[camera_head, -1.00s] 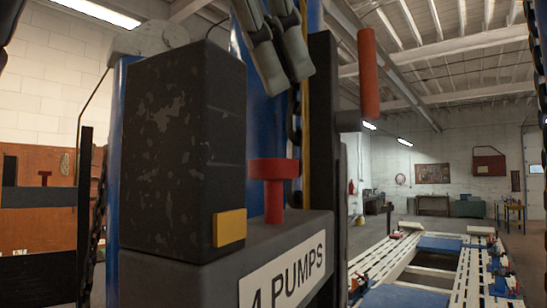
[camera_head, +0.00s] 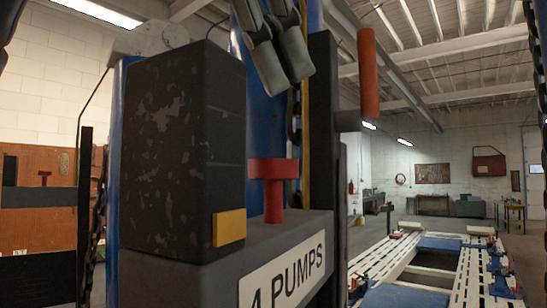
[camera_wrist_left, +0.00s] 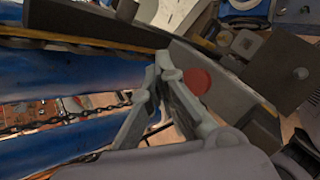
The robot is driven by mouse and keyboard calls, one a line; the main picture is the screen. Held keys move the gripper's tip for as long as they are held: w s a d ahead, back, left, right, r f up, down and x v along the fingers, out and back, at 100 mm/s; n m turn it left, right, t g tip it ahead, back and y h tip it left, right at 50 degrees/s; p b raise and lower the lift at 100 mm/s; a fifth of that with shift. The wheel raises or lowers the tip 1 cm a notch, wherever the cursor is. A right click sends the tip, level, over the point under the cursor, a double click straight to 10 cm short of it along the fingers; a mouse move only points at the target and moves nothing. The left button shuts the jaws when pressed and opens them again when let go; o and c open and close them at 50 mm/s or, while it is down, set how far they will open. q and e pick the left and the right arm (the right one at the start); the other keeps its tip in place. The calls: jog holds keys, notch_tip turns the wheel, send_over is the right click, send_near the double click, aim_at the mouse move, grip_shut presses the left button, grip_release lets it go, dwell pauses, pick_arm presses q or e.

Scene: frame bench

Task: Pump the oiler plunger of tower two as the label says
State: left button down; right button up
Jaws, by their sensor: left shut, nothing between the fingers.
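The oiler plunger, a red T-shaped knob (camera_head: 273,170), stands upright on a dark grey ledge (camera_head: 300,228). A white label (camera_head: 288,277) on the ledge front reads "4 PUMPS". A tall dark speckled box (camera_head: 180,150) with a yellow patch (camera_head: 229,228) stands left of the plunger. My left gripper (camera_head: 285,88) is shut and empty, its fingers pointing down above the plunger with a clear gap. In the left wrist view, the plunger's round red top (camera_wrist_left: 197,81) shows right beside the fingertips (camera_wrist_left: 166,68). My right gripper is not in view.
A red cylindrical handle (camera_head: 368,72) stands on a dark post right of the plunger. A blue column (camera_head: 262,130) and a chain (camera_head: 293,125) rise behind it. A white and blue lift frame (camera_head: 430,262) lies farther right.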

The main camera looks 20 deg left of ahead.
dwell(0.3)
pick_arm(q)
jog(key=shift+s+a+r+m+g+h, duration=0.1)
jog(key=shift+r+m+g+h, duration=0.5)
jog(key=shift+r+m+h, duration=0.75)
jog(key=shift+s+a+r+m+g+h, duration=0.1)
jog(key=shift+r+m+g+h, duration=0.75)
jog(key=shift+m, duration=0.9)
jog(key=shift+d+t, duration=0.15)
jog(key=shift+t, duration=0.1)
jog(key=b, duration=0.1)
send_over(275, 159)
jog(key=w, duration=0.1)
jog(key=f, duration=0.7)
jog(key=shift+w+a+f, duration=0.1)
jog(key=shift+a, duration=0.1)
jog(key=shift+d+f+b, duration=0.1)
jog(key=shift+f+b, duration=0.55)
jog(key=shift+f, duration=0.1)
jog(key=shift+f, duration=0.4)
